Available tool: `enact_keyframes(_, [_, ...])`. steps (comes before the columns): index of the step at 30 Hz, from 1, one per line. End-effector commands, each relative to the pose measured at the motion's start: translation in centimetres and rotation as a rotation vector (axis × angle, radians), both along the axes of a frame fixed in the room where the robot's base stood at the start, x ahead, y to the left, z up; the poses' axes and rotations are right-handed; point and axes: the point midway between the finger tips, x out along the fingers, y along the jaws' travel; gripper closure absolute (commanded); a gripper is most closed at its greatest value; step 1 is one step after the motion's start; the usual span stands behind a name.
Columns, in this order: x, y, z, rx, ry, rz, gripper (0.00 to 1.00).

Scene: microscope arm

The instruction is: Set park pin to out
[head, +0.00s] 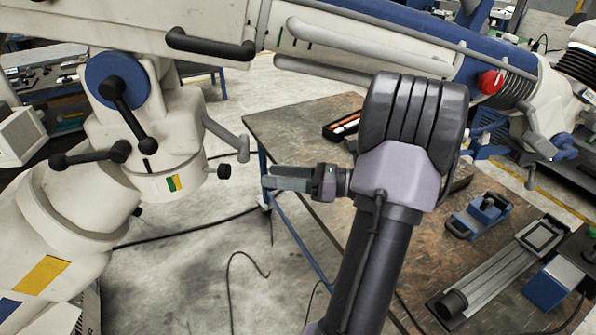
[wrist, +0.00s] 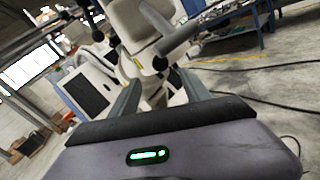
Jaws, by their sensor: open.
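A small black knob (head: 224,171), which looks like the park pin, sticks out to the right from the white joint collar (head: 155,186) of the microscope arm. A green and yellow mark is on the collar. I cannot tell whether the pin is in or out. My gripper (head: 265,178) is open and empty, its fingers pointing left toward the knob with a clear gap between. In the wrist view a dark knob (wrist: 160,63) shows beyond and between my two fingers (wrist: 160,90), below a grey lever.
A grey lever (head: 226,138) hangs just above the knob. Black handles (head: 125,107) stick out from the joint at left. A long white and blue arm (head: 370,45) crosses above. A workbench (head: 300,125) with a blue vise (head: 478,214) is at right.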

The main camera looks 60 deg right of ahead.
Motion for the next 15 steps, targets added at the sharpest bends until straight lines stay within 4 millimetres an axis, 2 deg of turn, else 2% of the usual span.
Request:
enact_keyframes(3, [-2.8,-1.2,0.2,0.001,0.0,-0.004,0.44])
enact_keyframes(6, [-4.2,-1.8,0.1,-0.001,-0.001,-0.001,0.44])
enact_keyframes(9, [-4.9,-2.0,0.1,0.001,-0.001,0.0,0.44])
enact_keyframes(15, [-5.1,-2.0,0.0,0.0,0.0,0.001,0.44])
